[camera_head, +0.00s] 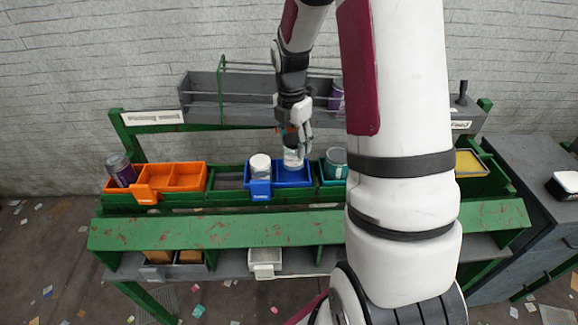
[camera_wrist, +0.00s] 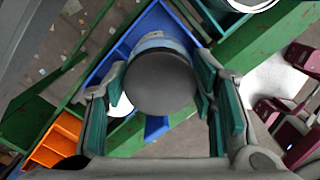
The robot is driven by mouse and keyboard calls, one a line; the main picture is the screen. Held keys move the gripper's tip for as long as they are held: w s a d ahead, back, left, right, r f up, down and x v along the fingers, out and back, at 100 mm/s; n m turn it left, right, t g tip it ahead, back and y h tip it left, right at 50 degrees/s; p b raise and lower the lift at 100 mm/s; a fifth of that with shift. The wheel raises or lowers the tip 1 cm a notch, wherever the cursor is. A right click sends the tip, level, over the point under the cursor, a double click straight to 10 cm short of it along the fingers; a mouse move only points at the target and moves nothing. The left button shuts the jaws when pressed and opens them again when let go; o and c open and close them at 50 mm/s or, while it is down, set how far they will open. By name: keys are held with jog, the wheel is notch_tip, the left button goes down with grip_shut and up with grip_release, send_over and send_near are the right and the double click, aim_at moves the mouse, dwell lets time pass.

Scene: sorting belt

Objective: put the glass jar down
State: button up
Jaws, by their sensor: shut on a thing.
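My gripper (camera_head: 297,142) points down over the blue bin (camera_head: 294,177) and is shut on the glass jar (camera_head: 293,158).
An orange bin (camera_head: 186,178) with a purple-grey can (camera_head: 121,170) at its left end stands to the left. A grey shelf (camera_head: 203,94) runs behind.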

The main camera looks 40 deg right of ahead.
aim_at(293, 161)
jog(key=shift+f, duration=3.65)
jog(key=shift+f, duration=0.1)
jog(key=o, duration=1.2)
